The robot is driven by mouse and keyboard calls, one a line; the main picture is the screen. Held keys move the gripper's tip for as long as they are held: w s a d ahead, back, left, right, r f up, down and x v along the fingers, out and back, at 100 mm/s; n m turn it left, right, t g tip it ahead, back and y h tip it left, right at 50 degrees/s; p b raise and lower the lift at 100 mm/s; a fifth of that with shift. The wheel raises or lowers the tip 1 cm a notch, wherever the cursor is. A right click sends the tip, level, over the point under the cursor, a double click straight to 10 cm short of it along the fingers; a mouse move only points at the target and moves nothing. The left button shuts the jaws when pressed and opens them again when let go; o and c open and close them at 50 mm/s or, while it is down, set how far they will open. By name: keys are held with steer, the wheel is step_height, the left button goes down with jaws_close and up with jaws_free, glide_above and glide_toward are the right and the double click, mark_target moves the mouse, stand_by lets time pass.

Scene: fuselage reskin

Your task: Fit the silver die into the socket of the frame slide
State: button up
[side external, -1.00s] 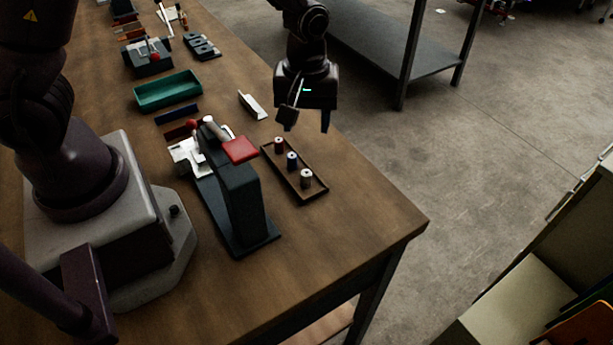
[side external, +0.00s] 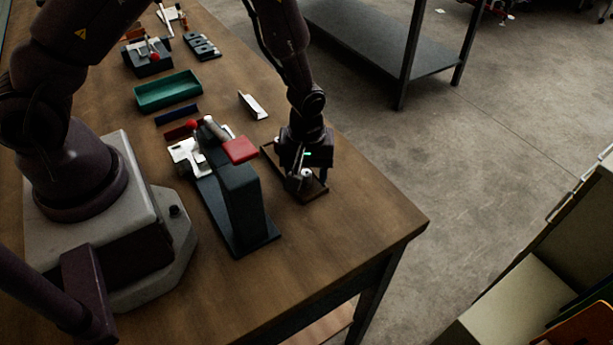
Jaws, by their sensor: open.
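My gripper (side external: 307,181) is open and low over the small brown tray (side external: 314,196). The silver die (side external: 306,173) shows between the fingers, with its pale top visible; whether a finger touches it, I cannot tell. My gripper hides the tray's other two dies. The dark press-like frame (side external: 236,195) stands on the table left of the tray, with a red block (side external: 240,150) at its top. A light metal part (side external: 186,154) beside it may be the slide; its socket cannot be made out.
A green bin (side external: 168,93), a dark blue bar (side external: 177,115) and a white angled piece (side external: 253,105) lie farther back. A dark clamp fixture (side external: 148,60) stands beyond the bin. The wooden table (side external: 345,225) is clear in front of the tray, up to its right edge.

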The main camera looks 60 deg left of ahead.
steer(key=shift+f, duration=0.3)
jaws_close()
steer(key=shift+r, duration=0.15)
